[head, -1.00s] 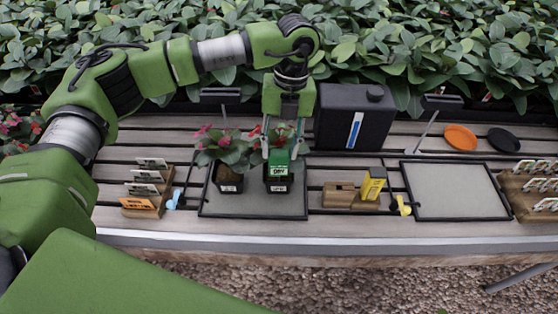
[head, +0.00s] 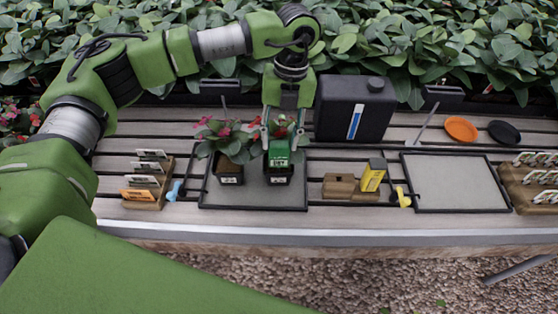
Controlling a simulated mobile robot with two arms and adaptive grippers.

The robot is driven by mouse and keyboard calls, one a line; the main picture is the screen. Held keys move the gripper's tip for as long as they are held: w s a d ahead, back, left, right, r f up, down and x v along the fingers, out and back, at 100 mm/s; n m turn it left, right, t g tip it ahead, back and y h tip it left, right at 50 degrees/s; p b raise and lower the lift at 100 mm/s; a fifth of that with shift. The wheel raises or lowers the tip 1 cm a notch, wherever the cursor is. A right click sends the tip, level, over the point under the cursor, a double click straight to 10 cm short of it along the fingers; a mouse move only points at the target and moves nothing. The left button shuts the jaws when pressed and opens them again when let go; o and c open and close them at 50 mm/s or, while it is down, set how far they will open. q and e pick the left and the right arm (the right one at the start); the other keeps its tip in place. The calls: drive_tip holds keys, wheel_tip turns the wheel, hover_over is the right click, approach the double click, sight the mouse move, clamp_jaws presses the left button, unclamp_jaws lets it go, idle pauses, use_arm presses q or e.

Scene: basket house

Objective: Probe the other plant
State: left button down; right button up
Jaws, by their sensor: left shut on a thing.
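Two plants in small black pots stand on the grey left tray (head: 213,200). The left plant (head: 230,158) has dark leaves and pink-red flowers. The right plant's pot (head: 279,179) stands beside it, and most of that plant is hidden behind my left gripper (head: 278,139). The left gripper points down over the right pot and is shut on a green meter (head: 279,154) with a small label. The meter is upright over the right pot; I cannot tell whether its tip is in the soil. My right gripper is not in view.
A yellow meter (head: 373,175) leans in a wooden stand (head: 345,188). A black canister (head: 352,110) stands close behind to the right. Wooden tag racks (head: 155,184) are at both sides. The right tray (head: 455,183) is empty. Orange and black saucers (head: 461,129) lie at the back right.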

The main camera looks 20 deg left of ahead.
use_arm(q)
drive_tip(key=shift+r, duration=0.15)
wheel_tip(320, 180, up, 8)
drive_tip(key=p, duration=0.4)
drive_tip(key=shift+p, duration=0.4)
idle(0.3)
drive_tip(key=shift+r, duration=0.1)
